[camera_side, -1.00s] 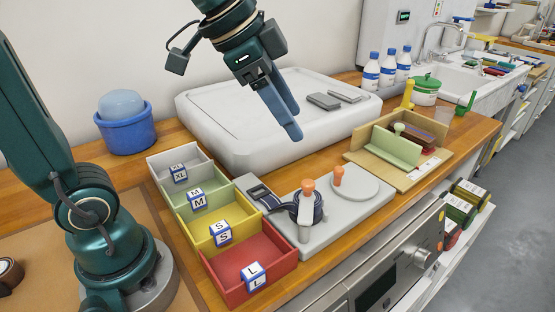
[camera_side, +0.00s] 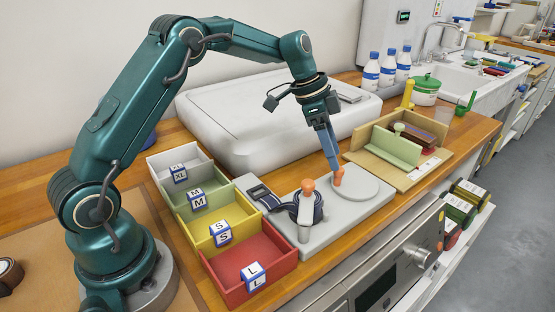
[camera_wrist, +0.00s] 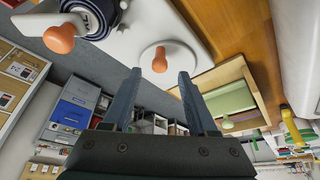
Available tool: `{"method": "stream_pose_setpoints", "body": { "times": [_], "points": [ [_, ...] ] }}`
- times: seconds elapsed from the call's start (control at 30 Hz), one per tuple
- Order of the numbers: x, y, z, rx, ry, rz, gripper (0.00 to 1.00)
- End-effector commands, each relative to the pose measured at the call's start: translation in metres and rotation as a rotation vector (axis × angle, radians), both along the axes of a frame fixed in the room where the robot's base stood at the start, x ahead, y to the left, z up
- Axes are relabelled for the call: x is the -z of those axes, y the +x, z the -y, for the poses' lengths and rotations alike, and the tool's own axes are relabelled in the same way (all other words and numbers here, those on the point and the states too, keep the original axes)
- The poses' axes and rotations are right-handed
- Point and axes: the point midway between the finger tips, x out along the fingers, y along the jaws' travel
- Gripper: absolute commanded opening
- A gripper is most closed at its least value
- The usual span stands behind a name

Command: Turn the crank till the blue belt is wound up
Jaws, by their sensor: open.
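A grey base plate (camera_side: 275,225) carries the winder. The dark blue belt is coiled (camera_side: 318,209) around its post, and a short tail with the buckle (camera_side: 259,192) lies out to the left. One orange knob (camera_side: 307,186) stands at the coil; a second orange knob (camera_side: 339,180) stands on a round grey disc (camera_side: 365,188) to its right. My gripper (camera_side: 335,167) points down at this second knob. In the wrist view my open gripper (camera_wrist: 159,73) has its fingertips apart, with the disc's knob (camera_wrist: 160,60) between or just beyond them; contact cannot be told.
Size-marked bins, including a red one (camera_side: 282,267), stand left of the plate. A wooden holder with a green divider (camera_side: 397,146) stands to the right. A large white block (camera_side: 230,120) lies behind. The counter's front edge is close to the plate.

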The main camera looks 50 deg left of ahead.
Motion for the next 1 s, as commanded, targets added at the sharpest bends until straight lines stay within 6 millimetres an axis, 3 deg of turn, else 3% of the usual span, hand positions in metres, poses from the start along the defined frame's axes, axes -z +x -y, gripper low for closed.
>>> {"method": "stream_pose_setpoints", "body": {
  "times": [0.2,0.57,0.7,0.73,1.0],
  "points": [
    [0.024,0.006,0.008,0.002,-0.001,-0.002,0.58],
    [0.029,0.008,0.010,0.001,0.000,0.000,0.58],
    [0.029,0.008,0.009,0.001,0.000,0.000,0.05],
    [0.029,0.008,0.009,0.001,0.000,0.000,0.00],
    [0.029,0.007,0.010,-0.014,0.000,0.000,0.00]
  ]
}}
